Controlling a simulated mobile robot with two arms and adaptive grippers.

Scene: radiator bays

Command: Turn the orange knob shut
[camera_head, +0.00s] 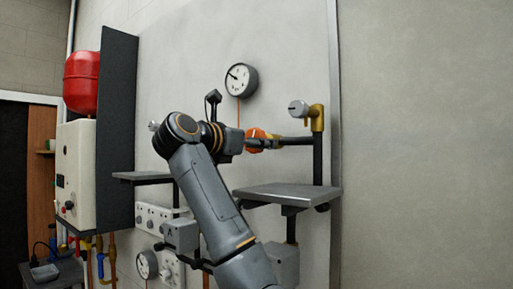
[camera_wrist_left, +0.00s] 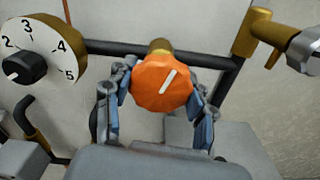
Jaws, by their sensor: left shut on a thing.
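The orange knob (camera_wrist_left: 161,83) is faceted, with a white line on its face, and sits on a brass fitting (camera_wrist_left: 159,46) on a dark horizontal pipe. In the left wrist view the white line leans up to the right. My left gripper (camera_wrist_left: 161,90) is shut on the knob, one finger on each side. In the head view the orange knob (camera_head: 256,139) shows at the end of my left gripper (camera_head: 250,141), partly hidden by it. My right gripper is not in view.
A white numbered dial (camera_wrist_left: 40,50) with a black centre is left of the knob. A brass valve with a silver cap (camera_head: 298,108) is to the right. A round gauge (camera_head: 241,80) hangs above. A grey shelf (camera_head: 287,193) juts out below.

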